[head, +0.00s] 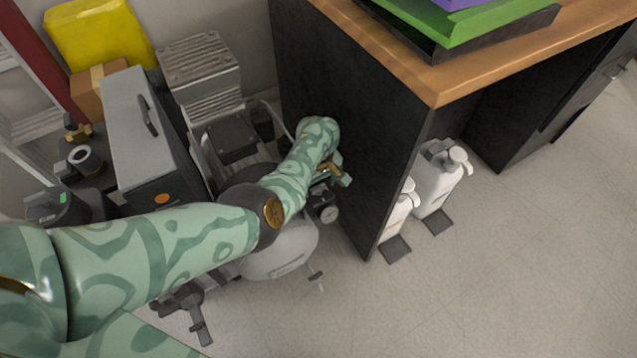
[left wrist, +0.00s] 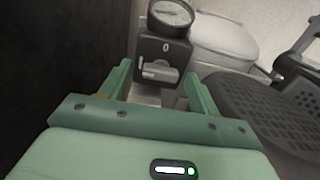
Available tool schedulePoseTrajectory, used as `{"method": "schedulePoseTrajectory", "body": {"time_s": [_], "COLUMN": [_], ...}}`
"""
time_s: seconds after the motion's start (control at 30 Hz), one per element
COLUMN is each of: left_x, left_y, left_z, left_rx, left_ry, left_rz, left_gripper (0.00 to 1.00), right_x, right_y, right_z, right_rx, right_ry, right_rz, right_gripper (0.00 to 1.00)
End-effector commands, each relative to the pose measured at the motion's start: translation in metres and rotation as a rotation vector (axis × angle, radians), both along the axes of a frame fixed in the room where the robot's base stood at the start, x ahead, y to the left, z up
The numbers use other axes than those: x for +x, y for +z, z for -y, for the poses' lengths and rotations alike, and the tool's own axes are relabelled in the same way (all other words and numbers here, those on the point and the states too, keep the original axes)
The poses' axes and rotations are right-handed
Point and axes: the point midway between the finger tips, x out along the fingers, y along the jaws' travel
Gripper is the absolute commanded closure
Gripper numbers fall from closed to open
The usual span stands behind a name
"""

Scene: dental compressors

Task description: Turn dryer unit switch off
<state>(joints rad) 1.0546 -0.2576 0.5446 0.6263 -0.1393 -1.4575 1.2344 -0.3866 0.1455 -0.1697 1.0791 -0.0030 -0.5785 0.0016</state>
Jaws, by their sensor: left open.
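A dark switch box with a white 0 mark and a light grey switch handle (left wrist: 155,71) shows in the left wrist view. The handle lies roughly level, below the 0. A round gauge (left wrist: 171,13) sits just above the box; a gauge also shows in the head view (head: 328,214). My left gripper (left wrist: 158,77) is open, with one finger at each side of the switch box; I cannot tell if they touch it. In the head view the left gripper (head: 337,174) is down beside the black desk panel, and the switch is mostly hidden there. My right gripper is out of view.
The black desk side (head: 345,110) stands close to the right of my left gripper. Compressor tanks (head: 280,252) lie below my forearm. A grey box with a handle (head: 140,130) and a ribbed unit (head: 199,70) stand left. White bottles (head: 437,180) stand beyond the panel; floor at right is clear.

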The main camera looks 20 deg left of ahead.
Motion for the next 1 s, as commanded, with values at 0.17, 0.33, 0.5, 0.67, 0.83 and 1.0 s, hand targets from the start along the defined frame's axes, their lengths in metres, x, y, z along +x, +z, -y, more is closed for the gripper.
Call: {"method": "schedulePoseTrajectory", "body": {"time_s": [0.17, 0.33, 0.5, 0.67, 0.83, 1.0], "left_x": [0.000, 0.000, 0.000, 0.000, 0.000, 0.000], "left_y": [0.000, 0.000, 0.000, 0.000, 0.001, 0.001], "left_z": [0.000, 0.000, 0.000, 0.000, -0.001, -0.001], "left_rx": [0.000, 0.000, 0.000, 0.000, 0.002, 0.001], "left_ry": [0.000, 0.000, -0.011, -0.058, -0.159, -0.305], "left_rz": [0.000, 0.000, 0.000, -0.001, 0.000, 0.001], "left_gripper": [0.60, 0.83, 0.83, 0.83, 0.83, 0.83], "right_x": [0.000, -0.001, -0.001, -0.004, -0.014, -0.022], "right_y": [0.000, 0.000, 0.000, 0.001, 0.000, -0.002], "right_z": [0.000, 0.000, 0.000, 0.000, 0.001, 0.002], "right_rx": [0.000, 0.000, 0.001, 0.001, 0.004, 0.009], "right_ry": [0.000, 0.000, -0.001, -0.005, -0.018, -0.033], "right_rz": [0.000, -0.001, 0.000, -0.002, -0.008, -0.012], "right_gripper": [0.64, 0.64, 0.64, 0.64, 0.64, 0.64]}}
